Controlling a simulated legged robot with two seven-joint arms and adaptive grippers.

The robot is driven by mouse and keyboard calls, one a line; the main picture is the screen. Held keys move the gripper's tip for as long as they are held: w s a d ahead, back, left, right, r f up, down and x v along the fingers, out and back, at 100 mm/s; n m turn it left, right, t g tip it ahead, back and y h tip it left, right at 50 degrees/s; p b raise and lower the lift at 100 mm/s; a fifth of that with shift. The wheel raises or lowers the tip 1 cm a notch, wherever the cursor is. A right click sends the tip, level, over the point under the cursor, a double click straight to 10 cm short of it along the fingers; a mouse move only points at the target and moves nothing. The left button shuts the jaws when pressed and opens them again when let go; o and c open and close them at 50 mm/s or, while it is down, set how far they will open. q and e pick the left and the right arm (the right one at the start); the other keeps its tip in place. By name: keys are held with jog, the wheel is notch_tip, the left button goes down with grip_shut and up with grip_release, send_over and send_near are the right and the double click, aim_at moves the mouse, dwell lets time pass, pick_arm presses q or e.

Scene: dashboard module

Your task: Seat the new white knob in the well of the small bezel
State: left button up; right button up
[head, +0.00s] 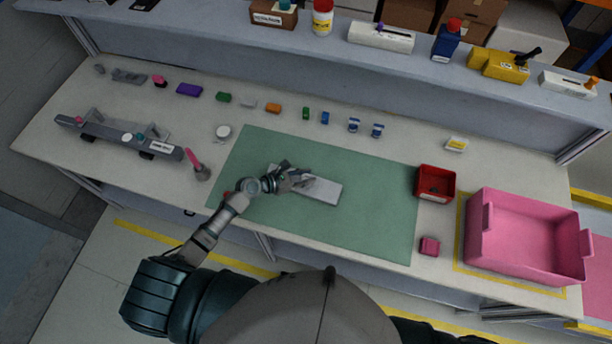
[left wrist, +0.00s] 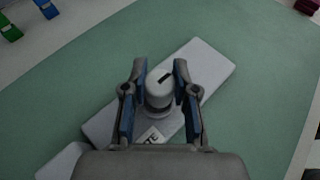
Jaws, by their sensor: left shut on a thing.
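My left gripper (head: 304,182) reaches over the green mat and is shut on the white knob (left wrist: 159,88), which has a dark mark on its top. The knob is upright between the two blue-padded fingers. Below it lies the pale grey-white bezel plate (head: 323,191), flat on the mat, with a printed label; it also shows in the left wrist view (left wrist: 206,68). A round grey rim shows just under the knob. The knob and fingers hide the well, so I cannot tell whether the knob is inside it or just above it. My right gripper is out of view.
The green mat (head: 370,215) is clear right of the plate. A red bin (head: 435,184), a small red block (head: 429,246) and a pink crate (head: 520,245) stand to the right. A long grey module (head: 118,137) is at left. Several small coloured parts line the back.

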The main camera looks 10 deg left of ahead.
pick_arm(q)
jog(key=shift+d+f, duration=0.1)
jog(key=shift+f, duration=0.3)
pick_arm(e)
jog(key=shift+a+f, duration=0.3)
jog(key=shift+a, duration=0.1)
pick_arm(q)
jog(key=shift+d, duration=0.1)
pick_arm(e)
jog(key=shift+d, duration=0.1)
pick_arm(q)
jog(key=shift+r+p, duration=0.3)
jog(key=shift+p, duration=0.15)
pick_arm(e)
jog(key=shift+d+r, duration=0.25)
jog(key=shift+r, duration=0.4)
pick_arm(q)
jog(key=shift+a, duration=0.3)
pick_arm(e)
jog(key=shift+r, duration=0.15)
pick_arm(q)
jog(key=shift+p, duration=0.75)
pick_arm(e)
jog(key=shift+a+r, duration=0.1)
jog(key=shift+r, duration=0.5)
pick_arm(q)
jog(key=shift+f+b, duration=0.55)
jog(key=shift+f, duration=0.25)
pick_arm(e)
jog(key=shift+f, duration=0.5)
